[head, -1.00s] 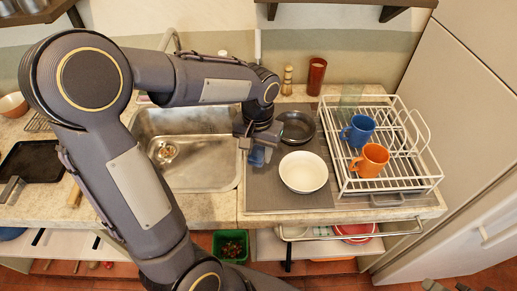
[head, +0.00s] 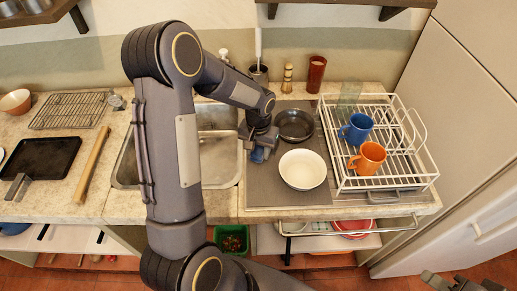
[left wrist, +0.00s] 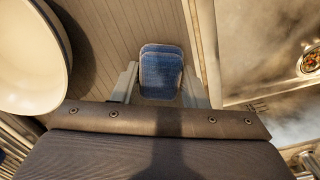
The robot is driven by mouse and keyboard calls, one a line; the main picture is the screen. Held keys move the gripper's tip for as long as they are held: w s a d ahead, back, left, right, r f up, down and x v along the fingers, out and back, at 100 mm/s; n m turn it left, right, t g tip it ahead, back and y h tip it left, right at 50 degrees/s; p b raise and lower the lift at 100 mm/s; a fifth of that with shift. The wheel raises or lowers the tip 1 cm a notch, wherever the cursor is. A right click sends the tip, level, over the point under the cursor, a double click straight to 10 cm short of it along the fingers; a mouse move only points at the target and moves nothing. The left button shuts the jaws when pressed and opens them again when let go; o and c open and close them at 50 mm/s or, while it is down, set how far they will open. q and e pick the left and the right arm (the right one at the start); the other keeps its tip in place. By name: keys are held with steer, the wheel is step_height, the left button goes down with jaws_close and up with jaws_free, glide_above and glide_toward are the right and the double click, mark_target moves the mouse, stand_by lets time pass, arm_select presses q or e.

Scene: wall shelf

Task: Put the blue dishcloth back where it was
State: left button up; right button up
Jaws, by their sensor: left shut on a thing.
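The blue dishcloth (head: 258,155) is a small folded bundle at the left edge of the grey drainboard mat (head: 285,196), beside the sink. It also shows in the left wrist view (left wrist: 161,68). My left gripper (head: 257,147) points down and is shut on it, with one finger on each side in the left wrist view (left wrist: 160,86). I cannot tell whether the cloth touches the mat. My right gripper (head: 460,283) shows only in part at the bottom right, apart from the counter, and its jaws are unclear.
A white bowl (head: 303,169) and a dark bowl (head: 294,125) stand right of the cloth. A white rack (head: 383,184) holds a blue mug (head: 356,128) and an orange mug (head: 368,158). The sink (head: 219,165) lies left. A metal rail (head: 350,232) runs along the counter front.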

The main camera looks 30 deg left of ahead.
mark_target(259, 149)
arm_select(q)
steer(key=shift+f, duration=0.15)
steer(key=o, duration=0.9)
step_height(259, 149, up, 12)
steer(key=b, duration=0.1)
steer(key=s+d+r+t+h, duration=0.25)
steer(key=s+r, duration=0.45)
steer(key=s, duration=0.5)
steer(key=s+d+t, duration=0.1)
steer(key=s, duration=0.2)
steer(key=s+d+f+t+h, duration=0.1)
steer(key=s+d, duration=0.1)
steer(key=s, duration=0.2)
steer(key=s+d+t, duration=0.1)
steer(key=s+d, duration=0.1)
steer(key=s, duration=0.1)
steer(key=shift+s+f, duration=0.2)
steer(key=shift+f, duration=0.1)
